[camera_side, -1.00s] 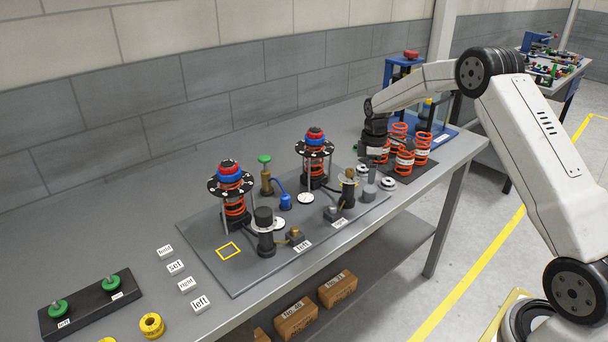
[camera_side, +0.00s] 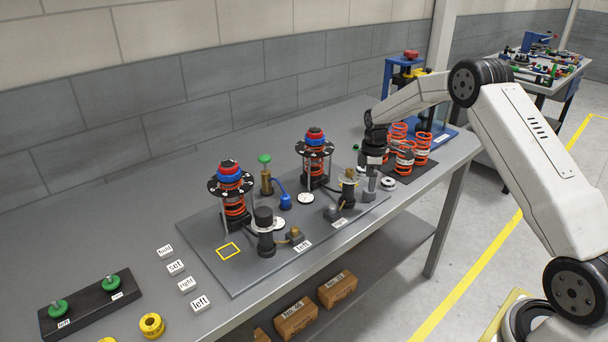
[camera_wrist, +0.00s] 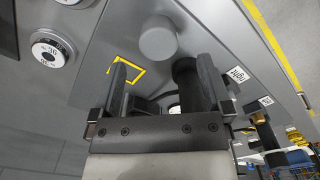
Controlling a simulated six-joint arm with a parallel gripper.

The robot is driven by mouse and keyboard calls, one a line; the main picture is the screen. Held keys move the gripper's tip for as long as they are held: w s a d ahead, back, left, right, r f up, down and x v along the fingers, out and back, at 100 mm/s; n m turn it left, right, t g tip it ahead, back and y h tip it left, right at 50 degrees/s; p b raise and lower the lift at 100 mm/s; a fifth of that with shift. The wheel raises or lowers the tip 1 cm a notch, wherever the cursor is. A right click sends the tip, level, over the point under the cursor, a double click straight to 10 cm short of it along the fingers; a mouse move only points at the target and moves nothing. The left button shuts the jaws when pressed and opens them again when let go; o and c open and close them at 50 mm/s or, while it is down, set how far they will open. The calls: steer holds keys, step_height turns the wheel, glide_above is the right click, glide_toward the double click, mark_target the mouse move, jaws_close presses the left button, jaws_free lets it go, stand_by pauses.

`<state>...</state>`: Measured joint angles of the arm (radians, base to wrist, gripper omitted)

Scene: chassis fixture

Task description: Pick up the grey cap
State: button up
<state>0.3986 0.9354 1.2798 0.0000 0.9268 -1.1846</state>
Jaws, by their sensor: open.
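The grey cap (camera_wrist: 158,38) is a plain short cylinder with a round top. In the wrist view it stands on the grey plate, just beyond my fingertips and near the middle of the gap between them. In the side view the cap (camera_side: 368,196) is small, at the right end of the plate, just below my gripper (camera_side: 372,174) and partly hidden by it. My gripper (camera_wrist: 161,68) is open, with no object held between its fingers. A yellow square outline (camera_wrist: 138,67) on the plate shows near the left finger.
A dark cylinder (camera_wrist: 185,75) shows close to the right finger. A round dial-like disc (camera_wrist: 52,50) lies at the left. Orange springs (camera_side: 404,158) stand just right of my gripper in the side view. Two spring assemblies (camera_side: 231,190) stand farther left.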

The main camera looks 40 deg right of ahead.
steer(key=shift+d+f, duration=0.15)
steer(key=shift+f, duration=2.25)
steer(key=c, duration=1.3)
steer(key=shift+r, duration=0.15)
